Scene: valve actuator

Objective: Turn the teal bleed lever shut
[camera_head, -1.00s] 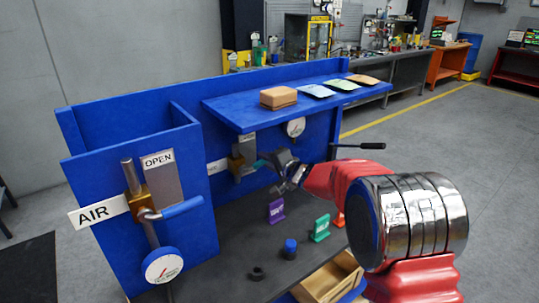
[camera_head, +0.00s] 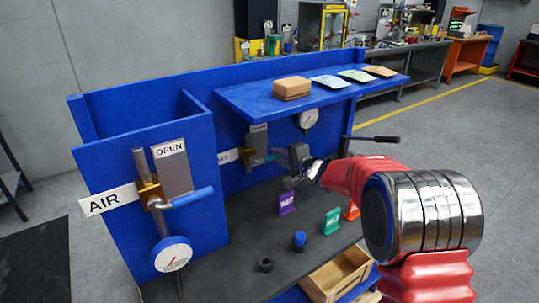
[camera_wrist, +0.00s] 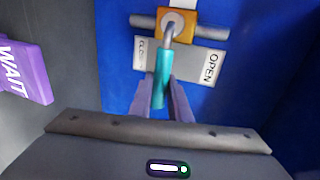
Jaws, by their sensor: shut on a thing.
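The teal bleed lever (camera_wrist: 161,78) hangs from a brass valve body (camera_wrist: 176,24) on a horizontal grey pipe in the wrist view. My gripper (camera_wrist: 162,100) has one finger on each side of the lever's lower end and is shut on it. A plate behind reads OPEN (camera_wrist: 209,68) at right; the label at its left end starts "CLO" and is partly hidden by the lever. In the head view my gripper (camera_head: 277,158) reaches under the blue shelf to the lever (camera_head: 258,160), which shows only as a small teal piece.
The blue shelf (camera_head: 240,103) overhangs my gripper and bears a brown box (camera_head: 292,88) and several packets. A purple WAIT sign (camera_head: 286,204), a green sign (camera_head: 331,221) and a blue-capped part (camera_head: 299,241) stand on the dark bench below. A blue-handled AIR valve (camera_head: 152,196) is at left.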

